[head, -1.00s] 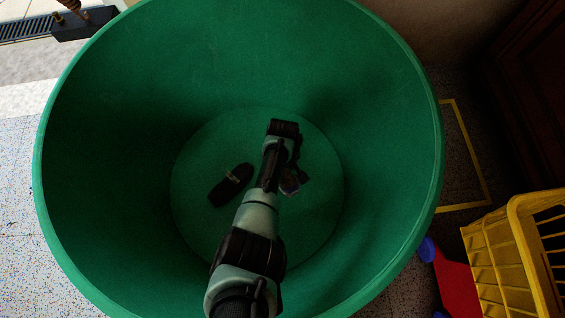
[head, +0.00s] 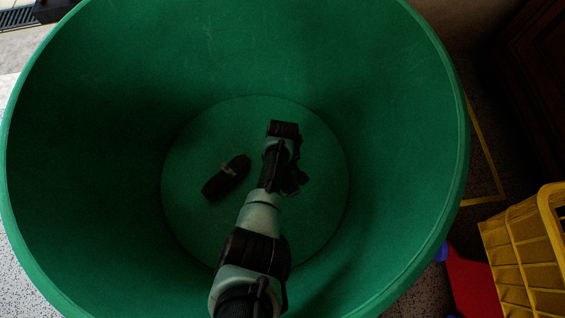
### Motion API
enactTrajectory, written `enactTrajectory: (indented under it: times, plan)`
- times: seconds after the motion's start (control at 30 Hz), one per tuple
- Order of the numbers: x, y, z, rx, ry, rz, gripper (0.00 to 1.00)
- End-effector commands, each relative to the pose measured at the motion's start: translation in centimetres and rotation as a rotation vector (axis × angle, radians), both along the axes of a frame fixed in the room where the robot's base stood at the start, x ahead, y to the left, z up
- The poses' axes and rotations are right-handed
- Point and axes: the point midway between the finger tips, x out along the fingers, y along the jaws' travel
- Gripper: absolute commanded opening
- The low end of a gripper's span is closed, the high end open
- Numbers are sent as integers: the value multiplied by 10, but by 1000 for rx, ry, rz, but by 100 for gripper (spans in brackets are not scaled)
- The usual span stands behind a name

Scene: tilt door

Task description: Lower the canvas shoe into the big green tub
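The big green tub (head: 395,95) fills most of the head view, and I look down into it. A dark, elongated thing that looks like the canvas shoe (head: 226,178), with a lighter band across it, shows against the tub's round floor, left of my arm. My arm reaches into the tub from the bottom of the picture. A dark shape that seems to be my gripper (head: 295,181) shows right of the arm, apart from the shoe. It is mostly hidden by the arm and in shadow, so its fingers cannot be made out.
A yellow crate (head: 515,255) stands outside the tub at the lower right, with a red and blue thing (head: 468,280) beside it. Yellow floor tape (head: 484,150) runs behind. A dark object (head: 52,10) is at the top left. The tub's wall surrounds my arm.

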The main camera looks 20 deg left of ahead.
Motion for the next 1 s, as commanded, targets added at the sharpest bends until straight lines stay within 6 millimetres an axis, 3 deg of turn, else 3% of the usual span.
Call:
enactTrajectory:
  times: [0.93, 0.97, 1.0]
  plan:
    - [0, 0, -13, -1, -1, 0, 6]
    - [0, 0, -12, -1, -1, 0, 72]
    - [0, 0, -11, -1, -1, 0, 80]
